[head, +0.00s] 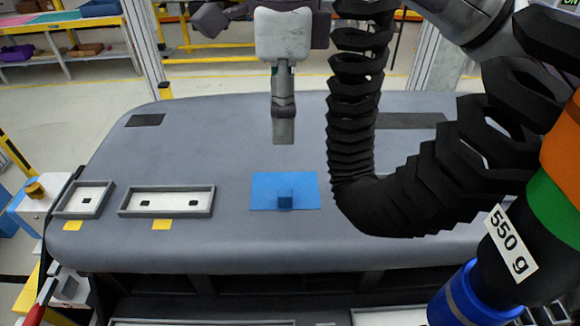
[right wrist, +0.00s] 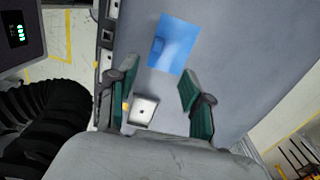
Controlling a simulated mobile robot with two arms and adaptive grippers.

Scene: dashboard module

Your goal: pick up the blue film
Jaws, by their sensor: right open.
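The blue film (head: 266,186) lies flat on the grey dashboard panel (head: 237,140), with a small raised blue tab (head: 285,198) near its front middle. In the right wrist view the film (right wrist: 171,47) is beyond the fingertips, roughly between their lines. My right gripper (head: 284,130) points down, behind the film in the head view, apart from it. In the right wrist view its two green-lined fingers (right wrist: 157,75) stand wide apart with nothing between them. My left gripper is not in view.
Two grey-framed trays with white insides (head: 166,200) (head: 83,199) sit on the panel's left, with yellow labels in front. Dark recessed patches (head: 145,120) lie farther back. The panel around the film is clear. My arm's black hose covers much of the right side.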

